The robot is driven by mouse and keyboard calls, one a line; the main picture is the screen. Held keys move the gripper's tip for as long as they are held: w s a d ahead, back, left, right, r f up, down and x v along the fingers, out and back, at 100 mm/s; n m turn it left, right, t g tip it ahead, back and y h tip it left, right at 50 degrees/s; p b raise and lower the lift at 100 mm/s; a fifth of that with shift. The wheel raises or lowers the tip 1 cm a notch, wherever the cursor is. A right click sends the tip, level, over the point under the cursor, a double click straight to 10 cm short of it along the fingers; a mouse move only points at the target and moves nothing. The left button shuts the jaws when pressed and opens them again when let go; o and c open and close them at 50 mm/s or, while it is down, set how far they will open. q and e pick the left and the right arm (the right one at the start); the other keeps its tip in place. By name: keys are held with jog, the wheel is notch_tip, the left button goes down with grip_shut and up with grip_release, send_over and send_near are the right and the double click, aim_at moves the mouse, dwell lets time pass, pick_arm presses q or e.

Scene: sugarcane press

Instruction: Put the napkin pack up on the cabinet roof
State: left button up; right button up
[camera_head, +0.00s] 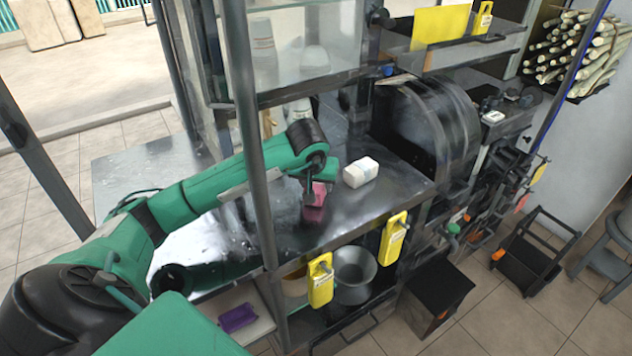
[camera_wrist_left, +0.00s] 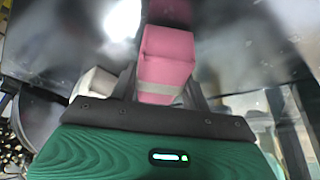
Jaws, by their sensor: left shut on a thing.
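The pink napkin pack (camera_head: 316,195) is held in my left gripper (camera_head: 313,190), just above the metal counter (camera_head: 372,212). In the left wrist view the pink pack (camera_wrist_left: 166,58) with a pale band sits between the two fingers, and the left gripper (camera_wrist_left: 165,90) is shut on it. A pink patch below the pack in the head view looks like its reflection on the counter. The cabinet (camera_head: 323,75) with glass panes stands at the back; its roof is out of the head view. My right gripper is not in view.
A dark post (camera_head: 255,140) stands close by my left arm. The dark press machine (camera_head: 425,125) is at right.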

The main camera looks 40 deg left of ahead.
pick_arm(q)
jog(key=shift+f, duration=0.2)
jog(key=shift+f+b, duration=0.15)
jog(key=shift+b, duration=0.15)
jog(key=o, duration=1)
jog(key=shift+o, duration=0.2)
